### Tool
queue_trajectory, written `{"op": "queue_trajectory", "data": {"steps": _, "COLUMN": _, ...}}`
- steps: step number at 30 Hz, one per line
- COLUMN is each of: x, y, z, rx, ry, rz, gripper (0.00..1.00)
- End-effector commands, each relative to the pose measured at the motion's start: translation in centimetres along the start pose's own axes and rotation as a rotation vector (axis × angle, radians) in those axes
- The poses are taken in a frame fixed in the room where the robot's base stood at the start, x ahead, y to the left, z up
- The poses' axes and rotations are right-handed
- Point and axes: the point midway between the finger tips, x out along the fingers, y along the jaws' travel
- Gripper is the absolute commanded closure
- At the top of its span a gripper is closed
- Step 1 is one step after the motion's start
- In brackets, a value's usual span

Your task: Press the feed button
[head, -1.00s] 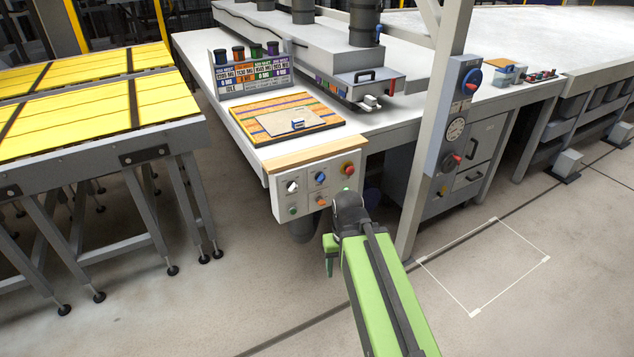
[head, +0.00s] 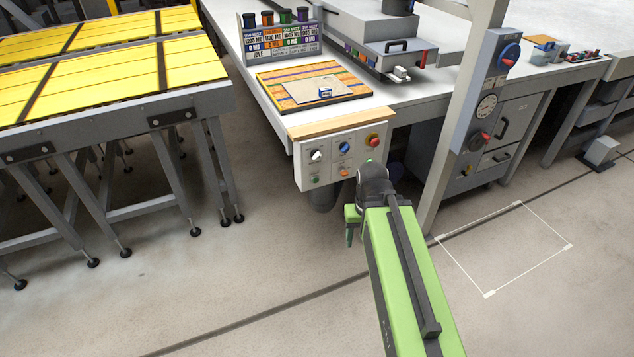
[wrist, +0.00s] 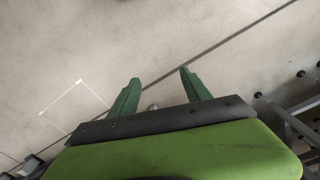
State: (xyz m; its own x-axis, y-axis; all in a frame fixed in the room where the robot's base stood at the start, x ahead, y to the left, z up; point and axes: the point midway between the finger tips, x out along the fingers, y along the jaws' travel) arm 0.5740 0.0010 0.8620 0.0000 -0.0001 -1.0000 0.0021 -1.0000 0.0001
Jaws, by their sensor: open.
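A white control panel (head: 330,178) hangs at the front corner of the workbench. It carries a white knob (head: 316,155), a blue knob (head: 344,147) and a red mushroom button (head: 374,140). Below them are a green button (head: 315,178), an orange button (head: 344,171) and another button partly hidden by my arm. The labels are too small to read, so I cannot tell which one is the feed button. My gripper (head: 350,238) points down, below and in front of the panel, apart from it. In the wrist view my gripper (wrist: 158,79) is open and empty above bare floor.
The workbench (head: 395,98) holds a tray with a wooden-striped board (head: 275,92) and a labelled rack (head: 260,47). A grey post (head: 445,160) with a switch box (head: 487,95) stands right of the panel. A yellow-topped table (head: 110,85) is at left. The floor in front is clear.

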Motion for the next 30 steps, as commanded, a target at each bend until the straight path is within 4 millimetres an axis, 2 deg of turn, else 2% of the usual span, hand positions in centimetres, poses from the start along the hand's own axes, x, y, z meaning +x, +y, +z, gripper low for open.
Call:
{"op": "queue_trajectory", "data": {"steps": 3, "x": 0.0, "y": 0.0, "z": 0.0, "rx": 0.0, "ry": 0.0, "rz": 0.0, "gripper": 0.45}}
{"op": "queue_trajectory", "data": {"steps": 16, "x": 0.0, "y": 0.0, "z": 0.0, "rx": 0.0, "ry": 0.0, "rz": 0.0, "gripper": 1.0}}
{"op": "queue_trajectory", "data": {"steps": 30, "x": 0.0, "y": 0.0, "z": 0.0, "rx": 0.0, "ry": 0.0, "rz": 0.0, "gripper": 1.0}}
